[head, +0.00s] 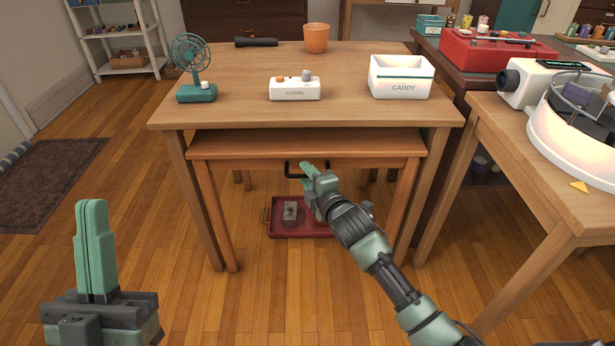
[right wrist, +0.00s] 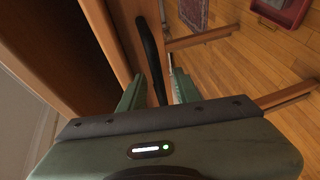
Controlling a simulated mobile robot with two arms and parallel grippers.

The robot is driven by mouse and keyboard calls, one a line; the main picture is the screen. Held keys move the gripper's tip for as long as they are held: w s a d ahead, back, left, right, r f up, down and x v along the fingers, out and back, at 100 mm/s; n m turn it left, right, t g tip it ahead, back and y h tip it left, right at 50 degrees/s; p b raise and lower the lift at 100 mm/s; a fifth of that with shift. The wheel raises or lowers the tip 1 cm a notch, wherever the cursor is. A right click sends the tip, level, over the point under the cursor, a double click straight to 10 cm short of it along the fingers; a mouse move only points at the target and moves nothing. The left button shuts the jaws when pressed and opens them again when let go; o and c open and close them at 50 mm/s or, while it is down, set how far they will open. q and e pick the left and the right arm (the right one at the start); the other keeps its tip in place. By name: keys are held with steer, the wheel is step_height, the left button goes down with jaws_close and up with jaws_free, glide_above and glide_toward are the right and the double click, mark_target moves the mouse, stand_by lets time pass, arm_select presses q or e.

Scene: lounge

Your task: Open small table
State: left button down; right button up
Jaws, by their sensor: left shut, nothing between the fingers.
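The small wooden table (head: 300,147) stands nested under a larger table, its front edge and front legs showing. A black bar handle (head: 292,170) is on its front; the handle also shows in the right wrist view (right wrist: 150,48). My right gripper (head: 308,172) is at this handle and partly covers it in the head view. In the right wrist view its two fingers are apart, with the handle's near end between them; I cannot tell whether they touch it. My left gripper (head: 91,206) is shut and empty at the lower left, away from the table.
The larger table (head: 240,65) carries a fan (head: 193,70), a white device (head: 294,90), an orange cup (head: 316,38) and a white caddy (head: 401,78). A red tray (head: 290,232) with a grey object lies on the floor below. A side table (head: 515,150) stands close at right.

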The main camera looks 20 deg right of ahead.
jaws_close()
steer(key=shift+f, duration=0.1)
stand_by(1.2)
